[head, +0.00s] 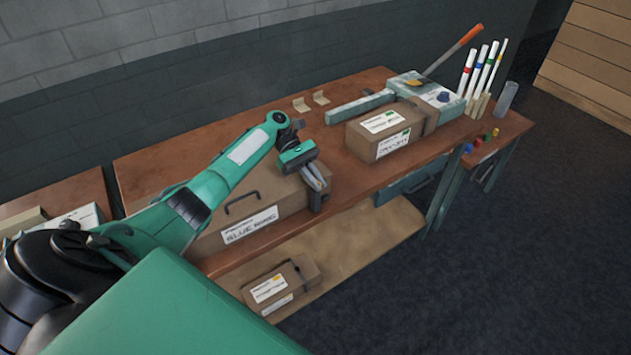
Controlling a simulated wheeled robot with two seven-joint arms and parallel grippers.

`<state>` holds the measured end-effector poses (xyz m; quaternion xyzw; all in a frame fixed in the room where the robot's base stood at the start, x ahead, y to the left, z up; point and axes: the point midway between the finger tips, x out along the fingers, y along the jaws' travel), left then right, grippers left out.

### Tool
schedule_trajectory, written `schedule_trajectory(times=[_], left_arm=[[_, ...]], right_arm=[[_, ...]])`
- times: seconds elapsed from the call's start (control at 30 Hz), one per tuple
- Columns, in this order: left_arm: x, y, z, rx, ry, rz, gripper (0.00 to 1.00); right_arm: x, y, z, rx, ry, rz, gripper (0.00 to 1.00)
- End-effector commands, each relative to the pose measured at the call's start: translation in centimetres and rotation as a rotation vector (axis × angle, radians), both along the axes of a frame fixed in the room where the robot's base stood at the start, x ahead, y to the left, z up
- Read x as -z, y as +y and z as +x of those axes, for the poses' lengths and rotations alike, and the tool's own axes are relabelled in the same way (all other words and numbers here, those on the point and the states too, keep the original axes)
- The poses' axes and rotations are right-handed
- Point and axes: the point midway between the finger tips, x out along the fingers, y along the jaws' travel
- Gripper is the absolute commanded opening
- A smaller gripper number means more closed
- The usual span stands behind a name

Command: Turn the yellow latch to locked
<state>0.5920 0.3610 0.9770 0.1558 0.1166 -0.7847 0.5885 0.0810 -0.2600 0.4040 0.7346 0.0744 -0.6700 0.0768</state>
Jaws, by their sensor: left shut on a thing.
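My left gripper (316,181) reaches in from the left, over the right end of the large brown box labelled "BLUE" (275,205) on the bench. Its fingers point down and are shut on a small dark grey piece (319,199) at that end of the box. The fingers hide part of this piece, and I cannot tell if it is fixed to the box. I cannot make out a yellow latch with certainty; a small yellowish patch (413,83) shows on the pale green device (436,97) at the back right. My right gripper is not in view.
A brown box with white labels (385,132) stands right of my left gripper. An orange-handled lever (455,50) rises from the device, beside several upright tubes (477,70). Another box (281,284) sits on the lower shelf.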

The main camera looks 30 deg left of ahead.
Motion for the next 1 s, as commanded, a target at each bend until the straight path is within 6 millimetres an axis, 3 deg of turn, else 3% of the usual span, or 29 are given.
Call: schedule_trajectory(times=[0.33, 0.8, 0.93, 1.0], left_arm=[[0.09, 0.03, 0.00, 0.112, 0.001, 0.002, 0.00], [0.14, -0.01, -0.07, 0.126, 0.001, 0.003, 0.00], [0.14, -0.01, -0.07, 0.126, 0.001, 0.003, 0.29], [0.12, -0.01, -0.05, 0.125, 0.001, 0.002, 0.29]], right_arm=[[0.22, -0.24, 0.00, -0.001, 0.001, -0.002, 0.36], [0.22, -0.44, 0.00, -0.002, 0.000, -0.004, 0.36], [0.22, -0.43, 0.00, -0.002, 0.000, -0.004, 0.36], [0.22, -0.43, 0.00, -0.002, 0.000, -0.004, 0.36]])
